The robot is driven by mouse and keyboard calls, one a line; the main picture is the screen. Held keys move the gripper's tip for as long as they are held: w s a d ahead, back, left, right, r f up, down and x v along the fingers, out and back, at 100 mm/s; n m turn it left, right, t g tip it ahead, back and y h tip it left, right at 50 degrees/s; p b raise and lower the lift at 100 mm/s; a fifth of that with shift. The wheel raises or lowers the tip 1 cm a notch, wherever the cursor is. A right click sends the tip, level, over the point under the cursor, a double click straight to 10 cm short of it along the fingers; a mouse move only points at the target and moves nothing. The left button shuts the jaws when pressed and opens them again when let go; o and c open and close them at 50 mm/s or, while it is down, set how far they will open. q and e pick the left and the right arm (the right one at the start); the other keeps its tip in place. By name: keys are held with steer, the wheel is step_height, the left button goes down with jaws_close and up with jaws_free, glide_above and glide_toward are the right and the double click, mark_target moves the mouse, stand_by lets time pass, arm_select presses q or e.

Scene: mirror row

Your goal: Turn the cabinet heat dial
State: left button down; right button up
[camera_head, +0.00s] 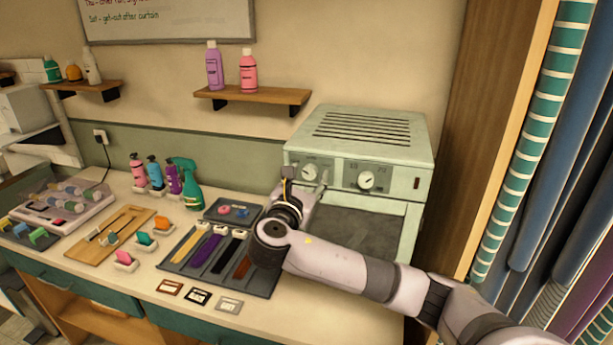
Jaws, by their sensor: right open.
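The pale green metal cabinet (368,130) stands on the counter against the wall, with slots in its top. Its front panel has two round dials side by side. The left dial (309,172) is beside my right gripper, and the right dial (366,180) is in full view. The small labels are too blurred to tell which one is for heat. My right gripper (289,177) is open in front of the panel's left end. I cannot tell whether it touches anything. My right arm hides part of the cabinet door. My left gripper is out of view.
A dark tray (192,265) with colored strips lies left of my arm. Spray bottles (186,182) stand behind it. A wooden board (113,238) lies further left. A wall shelf (254,96) holds two bottles. A wooden panel (492,130) and rolled fabrics bound the right side.

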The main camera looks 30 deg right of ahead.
steer(key=shift+c, duration=0.3)
jaws_close()
stand_by(0.3)
